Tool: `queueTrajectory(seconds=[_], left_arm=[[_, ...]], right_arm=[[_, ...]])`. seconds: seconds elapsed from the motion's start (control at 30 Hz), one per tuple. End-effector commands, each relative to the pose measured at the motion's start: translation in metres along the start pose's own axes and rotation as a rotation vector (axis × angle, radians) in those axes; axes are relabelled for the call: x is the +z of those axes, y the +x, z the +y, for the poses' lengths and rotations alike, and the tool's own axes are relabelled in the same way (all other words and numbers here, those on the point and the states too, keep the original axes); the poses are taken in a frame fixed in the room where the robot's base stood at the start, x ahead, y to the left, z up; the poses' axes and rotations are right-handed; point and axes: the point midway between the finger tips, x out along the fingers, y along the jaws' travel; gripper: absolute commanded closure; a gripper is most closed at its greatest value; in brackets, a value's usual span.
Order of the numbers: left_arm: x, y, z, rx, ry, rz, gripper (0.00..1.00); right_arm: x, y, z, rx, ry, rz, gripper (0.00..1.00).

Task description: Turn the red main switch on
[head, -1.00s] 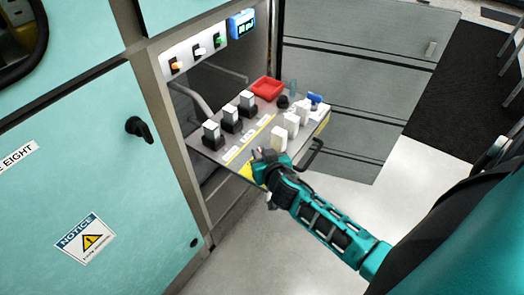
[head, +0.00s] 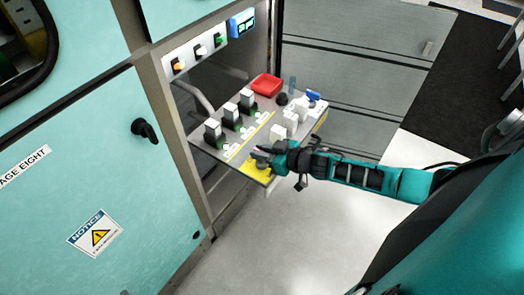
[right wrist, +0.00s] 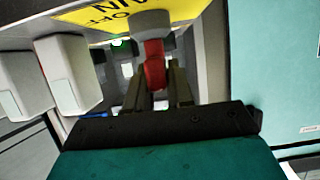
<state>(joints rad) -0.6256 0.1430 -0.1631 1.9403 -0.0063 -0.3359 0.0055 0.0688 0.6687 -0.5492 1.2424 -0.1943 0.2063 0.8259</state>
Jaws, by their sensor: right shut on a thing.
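The red main switch (right wrist: 154,66) shows in the right wrist view as a red handle on a round grey base, beside a yellow label plate with "OFF" readable on it. My right gripper (right wrist: 156,88) is shut on the red handle, one finger on each side. In the head view my right gripper (head: 262,158) is at the front corner of the pulled-out panel, over the yellow plate (head: 258,173), and it hides the switch there. My left gripper is not in view.
The panel carries a row of light modules on dark bases (head: 230,118), several white blocks (head: 290,119) and a red tray (head: 267,84). A blue display (head: 242,23) is above. A teal cabinet door (head: 80,150) stands left; floor is clear in front.

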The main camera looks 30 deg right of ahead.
Motion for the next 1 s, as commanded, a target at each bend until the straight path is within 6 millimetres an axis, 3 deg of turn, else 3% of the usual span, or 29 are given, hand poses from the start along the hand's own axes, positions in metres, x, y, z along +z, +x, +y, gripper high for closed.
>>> queueTrajectory(seconds=[0.47,0.5,0.7,1.0], left_arm=[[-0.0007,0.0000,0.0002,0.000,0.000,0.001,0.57],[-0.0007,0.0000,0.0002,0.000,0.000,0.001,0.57],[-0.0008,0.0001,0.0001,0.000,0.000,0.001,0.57],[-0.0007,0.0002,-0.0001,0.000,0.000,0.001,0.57]], right_arm=[[-0.0007,0.0003,0.0015,-0.010,-0.007,0.000,1.00],[-0.0007,0.0003,0.0015,-0.010,-0.007,0.001,0.76],[-0.0004,0.0003,0.0008,-0.011,-0.006,0.000,0.57],[0.0003,-0.0021,0.0001,-0.012,-0.005,0.000,0.57]])
